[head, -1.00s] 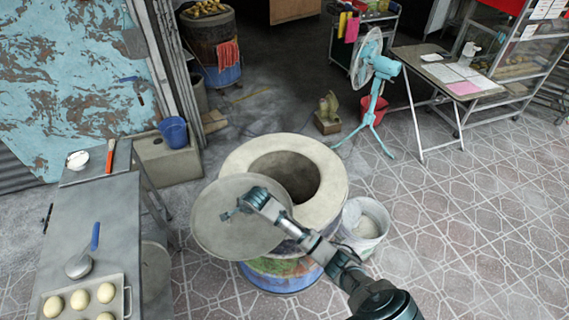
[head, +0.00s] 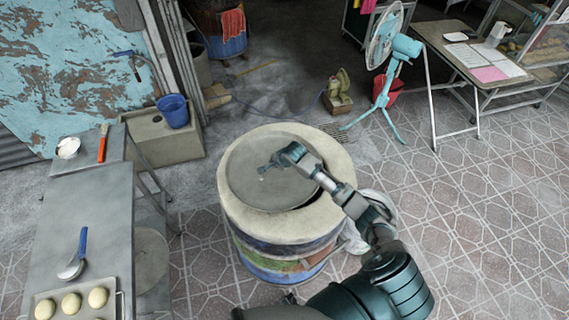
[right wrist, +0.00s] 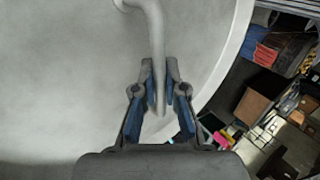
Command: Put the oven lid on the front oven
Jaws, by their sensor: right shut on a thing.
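The round grey oven lid (head: 255,190) lies over the mouth of the front barrel oven (head: 322,215), inside its pale broad rim. A dark gap shows along the lid's lower right edge, so it covers most of the opening. I cannot tell if it rests fully or is slightly raised. My right gripper (head: 267,168) is at the lid's upper middle, its arm coming from the lower right. In the right wrist view the gripper (right wrist: 159,80) is shut on the lid's curved handle (right wrist: 156,35); the lid (right wrist: 70,70) fills the left side. My left gripper is not in view.
A metal table (head: 85,215) with a tray of dough balls (head: 72,303) stands at the left. A blue fan (head: 390,65) and a folding table (head: 470,60) stand at the back right. Tiled floor is free at right.

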